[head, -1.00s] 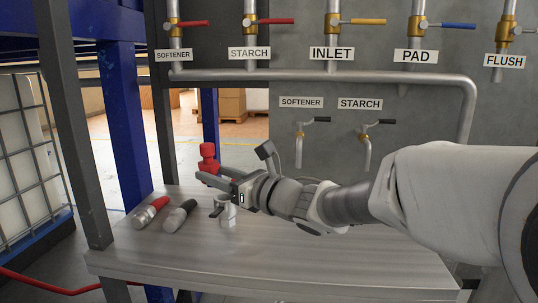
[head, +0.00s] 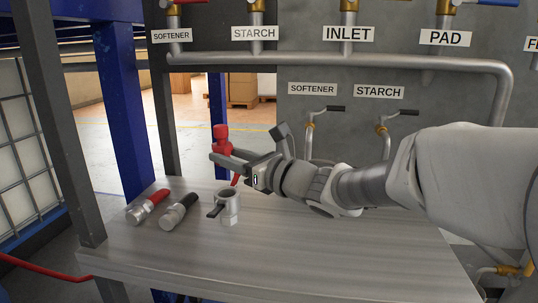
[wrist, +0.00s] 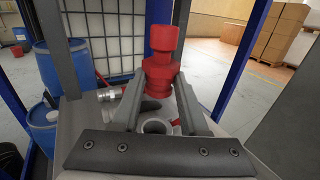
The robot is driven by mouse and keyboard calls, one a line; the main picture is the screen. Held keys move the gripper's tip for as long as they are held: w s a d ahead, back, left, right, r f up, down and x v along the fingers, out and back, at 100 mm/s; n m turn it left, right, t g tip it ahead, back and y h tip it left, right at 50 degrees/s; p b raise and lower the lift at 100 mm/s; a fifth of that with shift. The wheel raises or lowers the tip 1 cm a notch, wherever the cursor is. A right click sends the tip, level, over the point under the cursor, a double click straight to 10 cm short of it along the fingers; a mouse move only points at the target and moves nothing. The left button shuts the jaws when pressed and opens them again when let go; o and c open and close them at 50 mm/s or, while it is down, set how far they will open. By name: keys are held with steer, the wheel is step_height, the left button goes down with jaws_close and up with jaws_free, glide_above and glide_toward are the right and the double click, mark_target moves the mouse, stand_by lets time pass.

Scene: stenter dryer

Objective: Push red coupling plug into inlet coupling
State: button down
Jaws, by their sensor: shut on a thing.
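My gripper (head: 226,157) is shut on the red coupling plug (head: 221,136), which stands up above the fingers. The plug also shows in the wrist view (wrist: 162,58), between the fingertips (wrist: 158,88). An upright silver coupling (head: 229,212) with an open round mouth and a dark lever stands on the grey bench. The plug is above it and apart from it, slightly to the left in the head view. In the wrist view the coupling's ring (wrist: 155,127) shows below the plug. The plug's lower end is partly hidden by the fingers.
Two hose fittings lie on the bench (head: 300,250) left of the coupling, one red-ended (head: 148,207) and one dark-ended (head: 179,212). A grey post (head: 68,120) rises at the left. Labelled pipes and taps (head: 347,60) line the back panel. The bench's front is clear.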

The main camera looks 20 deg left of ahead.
mark_target(233, 207)
steer(key=shift+d+b, duration=0.15)
steer(key=shift+b, duration=0.55)
step_height(233, 207, down, 3)
steer(key=b, duration=0.3)
steer(key=shift+f+b, duration=0.15)
steer(key=shift+b, duration=0.25)
steer(key=shift+f, duration=1.15)
steer(key=shift+f, duration=1.5)
steer(key=shift+c, duration=2.2)
jaws_free()
steer(key=shift+o, duration=0.4)
steer(key=shift+f, duration=0.1)
steer(key=shift+s, duration=0.1)
